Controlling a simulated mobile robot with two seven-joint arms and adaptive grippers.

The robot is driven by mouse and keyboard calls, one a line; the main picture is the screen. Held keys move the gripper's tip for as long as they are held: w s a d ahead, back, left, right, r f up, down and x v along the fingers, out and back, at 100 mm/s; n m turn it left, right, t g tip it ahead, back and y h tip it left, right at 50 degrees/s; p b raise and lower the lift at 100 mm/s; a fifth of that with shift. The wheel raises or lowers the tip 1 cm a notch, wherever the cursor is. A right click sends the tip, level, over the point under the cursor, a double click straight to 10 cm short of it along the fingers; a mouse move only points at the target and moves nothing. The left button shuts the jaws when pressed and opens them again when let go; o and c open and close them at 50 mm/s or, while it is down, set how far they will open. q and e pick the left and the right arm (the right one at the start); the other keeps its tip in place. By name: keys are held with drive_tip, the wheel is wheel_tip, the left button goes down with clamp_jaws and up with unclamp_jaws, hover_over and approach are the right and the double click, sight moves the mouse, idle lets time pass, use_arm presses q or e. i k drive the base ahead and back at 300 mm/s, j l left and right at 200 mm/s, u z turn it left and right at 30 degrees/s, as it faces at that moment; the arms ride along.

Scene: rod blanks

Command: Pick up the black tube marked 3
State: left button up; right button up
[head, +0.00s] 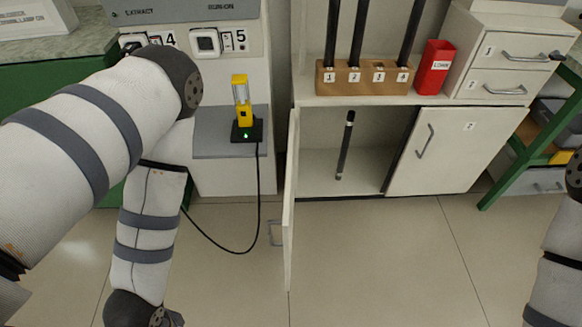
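A wooden rack (362,86) on the cabinet top has slots labelled 1 to 4. Black tubes stand upright in slot 1 (332,35), slot 2 (357,35) and slot 4 (410,35); their tops are cut off by the picture edge. No tube stands at label 3. Another black tube (345,145) with a pale band near its top leans slightly inside the open lower cabinet; I cannot read a number on it. My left arm reaches in from the left and my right arm shows at the right edge, but neither gripper's fingers show.
The cabinet's left door (290,210) stands open toward me; its right door (450,150) is shut. A red box (435,67) and drawers (510,70) are right of the rack. A yellow device (241,105) sits on a black base with a cable to the floor. Floor in front is clear.

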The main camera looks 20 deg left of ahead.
sight(351, 114)
drive_tip(key=i+j+z, duration=0.1)
drive_tip(key=j, duration=0.4)
drive_tip(key=i+j+z, duration=0.15)
drive_tip(key=j, duration=0.3)
drive_tip(key=j+z, duration=0.1)
drive_tip(key=j, duration=0.4)
